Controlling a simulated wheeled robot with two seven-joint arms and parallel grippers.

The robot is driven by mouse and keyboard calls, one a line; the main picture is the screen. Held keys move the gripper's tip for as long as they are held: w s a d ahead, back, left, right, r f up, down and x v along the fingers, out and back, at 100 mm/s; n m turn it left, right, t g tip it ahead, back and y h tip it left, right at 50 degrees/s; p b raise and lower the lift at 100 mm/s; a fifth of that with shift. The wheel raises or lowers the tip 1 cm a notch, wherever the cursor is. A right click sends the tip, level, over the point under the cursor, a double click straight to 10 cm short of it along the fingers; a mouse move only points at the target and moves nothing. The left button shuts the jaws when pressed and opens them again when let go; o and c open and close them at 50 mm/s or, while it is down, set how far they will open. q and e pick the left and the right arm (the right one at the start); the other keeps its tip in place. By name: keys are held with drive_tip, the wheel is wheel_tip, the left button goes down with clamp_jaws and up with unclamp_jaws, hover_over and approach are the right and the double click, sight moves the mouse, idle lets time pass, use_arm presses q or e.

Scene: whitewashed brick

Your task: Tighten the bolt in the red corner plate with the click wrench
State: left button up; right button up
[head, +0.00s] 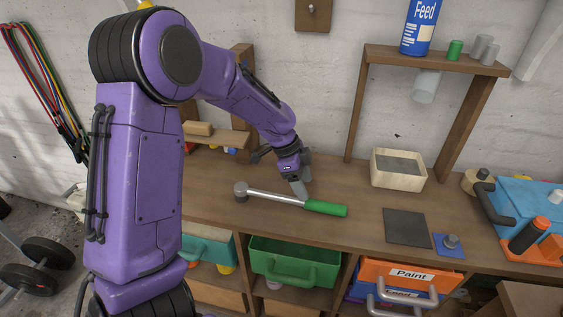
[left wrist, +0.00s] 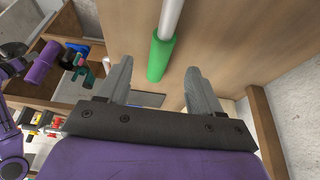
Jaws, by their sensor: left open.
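The click wrench, with a green handle (head: 326,208) and silver shaft (head: 277,197), lies on the wooden bench, its round head (head: 240,190) to the left. My left gripper (head: 300,187) is just above and behind the wrench near the handle's inner end. In the left wrist view my left gripper (left wrist: 160,80) is open and empty, and the green handle (left wrist: 160,58) shows beyond the gap between its fingers. A blue plate with a grey bolt (head: 450,241) lies at the bench's front right. An orange-red piece (head: 552,250) shows at the right edge; I cannot tell whether it is the red corner plate.
A dark mat (head: 407,227) lies left of the blue plate. A pale wooden box (head: 398,170) stands behind it, beneath a raised shelf (head: 437,59). A blue case (head: 525,200) with a dark handle crowds the right end. A green bin (head: 295,263) and orange bins sit below the bench.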

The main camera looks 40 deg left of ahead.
sight(313, 200)
use_arm(q)
drive_tip(key=shift+x, duration=1.15)
drive_tip(key=x, duration=0.1)
drive_tip(key=p+x, duration=0.1)
drive_tip(key=x, duration=0.3)
drive_tip(key=shift+w+d+f+p, duration=0.1)
drive_tip(key=shift+w+f+p, duration=0.05)
drive_tip(key=shift+w+p, duration=0.2)
drive_tip(key=shift+s, duration=0.15)
drive_tip(key=c, duration=0.5)
clamp_jaws()
